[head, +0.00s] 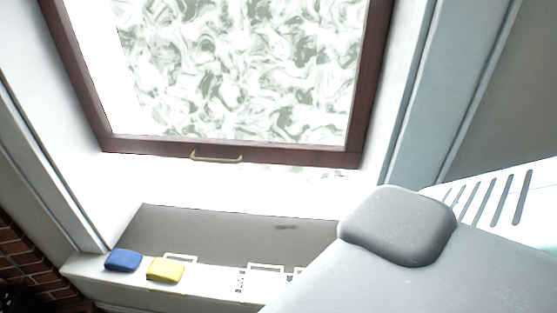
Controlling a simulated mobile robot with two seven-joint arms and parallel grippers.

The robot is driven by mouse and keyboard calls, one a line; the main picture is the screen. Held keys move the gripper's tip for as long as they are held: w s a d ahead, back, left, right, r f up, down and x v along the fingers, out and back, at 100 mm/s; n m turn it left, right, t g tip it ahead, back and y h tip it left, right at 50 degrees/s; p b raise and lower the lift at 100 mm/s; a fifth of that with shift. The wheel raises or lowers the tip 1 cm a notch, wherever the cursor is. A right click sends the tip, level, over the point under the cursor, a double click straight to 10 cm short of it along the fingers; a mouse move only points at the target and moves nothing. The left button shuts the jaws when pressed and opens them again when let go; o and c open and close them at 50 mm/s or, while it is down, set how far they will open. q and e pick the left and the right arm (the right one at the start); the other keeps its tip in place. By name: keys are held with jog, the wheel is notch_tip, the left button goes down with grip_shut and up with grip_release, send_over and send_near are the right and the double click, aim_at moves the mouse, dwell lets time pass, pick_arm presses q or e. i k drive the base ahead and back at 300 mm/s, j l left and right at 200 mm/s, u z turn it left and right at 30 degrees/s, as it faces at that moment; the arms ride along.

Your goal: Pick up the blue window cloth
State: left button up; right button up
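A blue folded cloth (123,260) lies on the left end of the white window sill, low in the head view. A yellow cloth (166,270) of similar shape lies just to its right, with a small gap between them. Neither of my grippers shows in the head view, so I cannot see whether they are open or shut. A large grey part of my own body fills the lower right of the view and hides the right part of the sill.
A dark wood-framed window (231,152) with a brass handle (217,158) stands above the sill (200,284). White bracket-like shapes (267,267) show along the sill's middle. A red brick wall (30,250) is at the lower left.

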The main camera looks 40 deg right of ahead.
aim_at(121, 260)
jog(key=j+z, duration=0.45)
jog(key=j, duration=2.1)
